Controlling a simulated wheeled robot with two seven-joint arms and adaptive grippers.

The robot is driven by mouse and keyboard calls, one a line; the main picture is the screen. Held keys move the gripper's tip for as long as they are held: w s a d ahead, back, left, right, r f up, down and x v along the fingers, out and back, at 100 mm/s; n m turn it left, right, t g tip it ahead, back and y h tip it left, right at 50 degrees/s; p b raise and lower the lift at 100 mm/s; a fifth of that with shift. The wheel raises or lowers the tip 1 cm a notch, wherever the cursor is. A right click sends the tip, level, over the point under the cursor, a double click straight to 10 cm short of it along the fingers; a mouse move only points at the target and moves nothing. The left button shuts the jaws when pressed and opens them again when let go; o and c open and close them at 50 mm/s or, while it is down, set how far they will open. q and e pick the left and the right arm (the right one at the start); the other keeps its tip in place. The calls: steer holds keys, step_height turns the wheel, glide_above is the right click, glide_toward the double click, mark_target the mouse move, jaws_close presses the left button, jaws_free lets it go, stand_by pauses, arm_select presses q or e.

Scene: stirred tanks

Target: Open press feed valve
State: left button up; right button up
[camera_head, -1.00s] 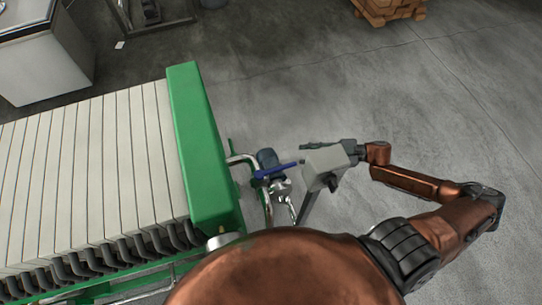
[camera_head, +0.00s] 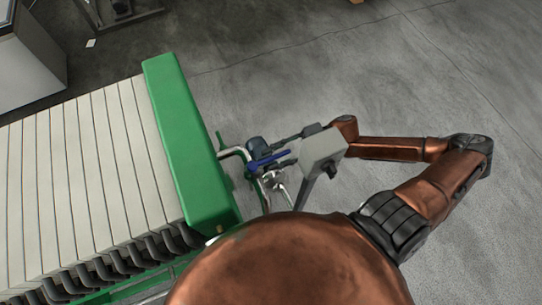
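The press feed valve has a blue lever handle (camera_head: 270,160) on metal pipework (camera_head: 273,181) at the right end of the green-framed filter press. The lever points right and slightly up in the picture. My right gripper (camera_head: 279,141) reaches in from the right, behind a grey box on a post, with its dark fingers close to the lever's far side. I cannot tell if it touches the lever, or whether its fingers are open or shut. My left gripper is not in view.
The grey box (camera_head: 321,150) stands on a post just right of the valve, close to my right wrist. The filter press's green end beam (camera_head: 188,147) and pale plates (camera_head: 88,160) fill the left.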

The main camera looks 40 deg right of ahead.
steer(key=shift+a, duration=0.35)
steer(key=shift+c, duration=0.6)
steer(key=shift+w, duration=0.1)
jaws_close()
